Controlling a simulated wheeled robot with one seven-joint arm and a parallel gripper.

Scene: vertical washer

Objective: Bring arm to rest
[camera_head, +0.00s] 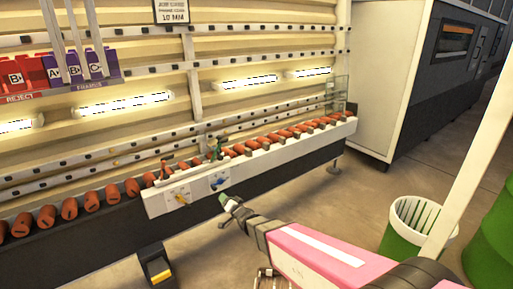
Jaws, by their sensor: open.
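My pink and dark arm reaches in from the bottom right. My gripper (226,211) is at its far end, in front of the conveyor and just below the pale control panel (199,190). The gripper is open, and I see nothing held between its fingers. It appears apart from the panel, though the gap in depth is hard to tell. The panel carries a yellow knob (181,199) and a blue knob (218,183).
A conveyor with orange rollers (69,209) runs along the ribbed wall. Red and purple bins (75,68) hang at upper left. A black and yellow pedal (156,268) stands on the floor below. A green and white basket (412,224) and a green drum (490,240) stand at right, beside a pale post.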

